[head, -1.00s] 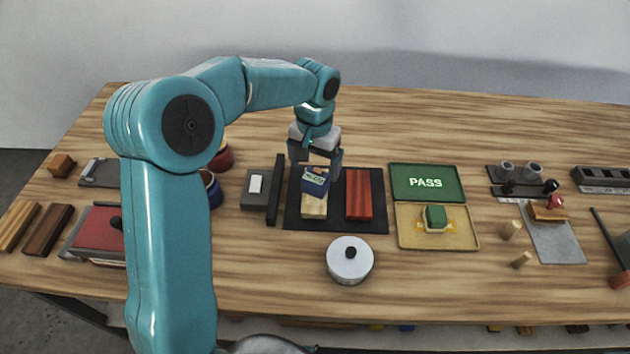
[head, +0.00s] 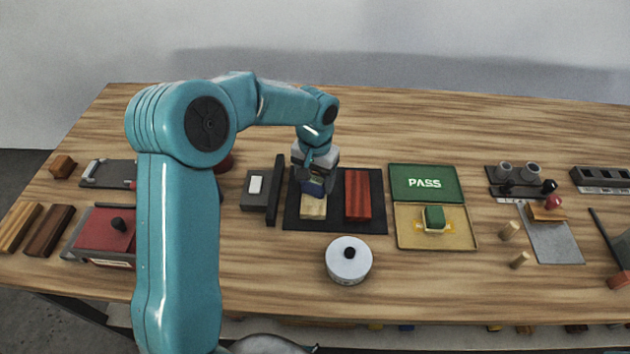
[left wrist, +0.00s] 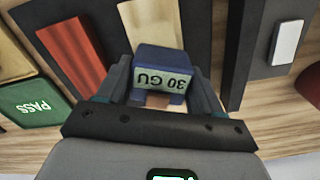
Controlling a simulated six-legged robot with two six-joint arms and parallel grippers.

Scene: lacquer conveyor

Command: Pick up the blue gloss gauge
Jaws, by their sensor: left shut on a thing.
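The blue gloss gauge (head: 312,188) is at the far end of the pale wood panel (head: 313,209), on the dark mat (head: 334,223). My left gripper (head: 316,180) is shut on it from above, and the fingers hide part of it in the head view. In the left wrist view the gauge (left wrist: 160,62) sits between the two fingers, with its pale "30 GU" label upside down. I cannot tell whether it touches the panel or hangs just above it. My right gripper is in neither view.
A red panel (head: 357,195) lies right of the pale one. A dark upright bar (head: 274,190) and grey box (head: 255,188) stand left. A round white-lidded pot (head: 349,262) stands in front. A green PASS tray (head: 425,183) is to the right. The table behind is clear.

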